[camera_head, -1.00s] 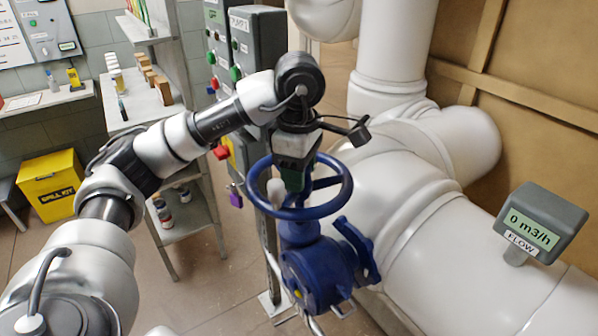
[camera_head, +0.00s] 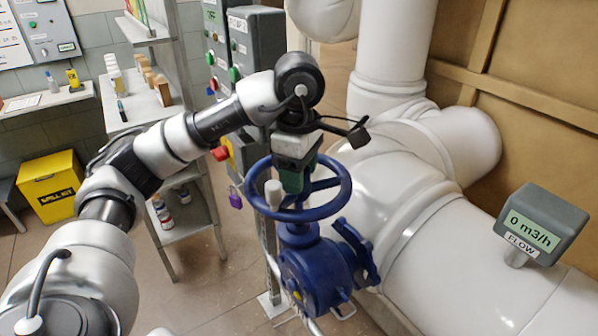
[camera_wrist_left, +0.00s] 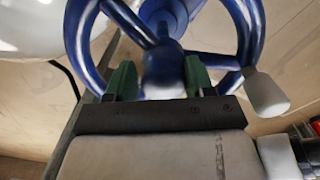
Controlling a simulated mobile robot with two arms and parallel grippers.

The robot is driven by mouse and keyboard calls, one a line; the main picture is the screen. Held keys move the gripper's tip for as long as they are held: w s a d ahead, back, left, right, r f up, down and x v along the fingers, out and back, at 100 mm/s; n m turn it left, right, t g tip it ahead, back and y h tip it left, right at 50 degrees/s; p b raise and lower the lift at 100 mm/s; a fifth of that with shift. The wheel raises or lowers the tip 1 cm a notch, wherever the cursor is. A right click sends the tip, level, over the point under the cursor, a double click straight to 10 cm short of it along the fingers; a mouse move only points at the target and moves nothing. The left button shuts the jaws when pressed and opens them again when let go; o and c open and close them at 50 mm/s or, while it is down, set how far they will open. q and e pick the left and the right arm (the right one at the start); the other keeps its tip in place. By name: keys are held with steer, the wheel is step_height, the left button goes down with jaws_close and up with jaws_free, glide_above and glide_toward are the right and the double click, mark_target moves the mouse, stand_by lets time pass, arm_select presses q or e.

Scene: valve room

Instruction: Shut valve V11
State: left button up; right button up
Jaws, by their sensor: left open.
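A blue valve with a round handwheel (camera_head: 338,204) stands beside the large white pipe, its blue body (camera_head: 318,275) below the wheel. I see no V11 label on it. A pale knob (camera_head: 273,192) stands up from the wheel's rim and also shows in the left wrist view (camera_wrist_left: 265,93). My left gripper (camera_head: 293,184) points down over the middle of the wheel. In the left wrist view my left gripper (camera_wrist_left: 160,80) is open, its green fingers on either side of the blue hub (camera_wrist_left: 163,62). I cannot tell whether they touch it. My right gripper is not in view.
A flow meter (camera_head: 533,230) on the white pipe (camera_head: 470,265) reads 0 m3/h. Grey control boxes (camera_head: 258,45) with buttons stand behind the valve. A shelf rack (camera_head: 180,150) and a yellow spill kit box (camera_head: 50,185) are at the left. Floor shows between rack and valve.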

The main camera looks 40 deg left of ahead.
arm_select(q)
steer(key=shift+s+d+f, duration=0.15)
steer(key=shift+f, duration=0.15)
steer(key=shift+o, duration=0.4)
step_height(320, 180, up, 6)
steer(key=p, duration=0.5)
steer(key=shift+s+r, duration=0.1)
steer(key=shift+s, duration=0.05)
steer(key=shift+r+p, duration=0.4)
steer(key=shift+p, duration=0.25)
steer(key=n, duration=0.4)
steer(key=shift+n, duration=0.3)
steer(key=n, duration=0.5)
steer(key=shift+p, duration=0.4)
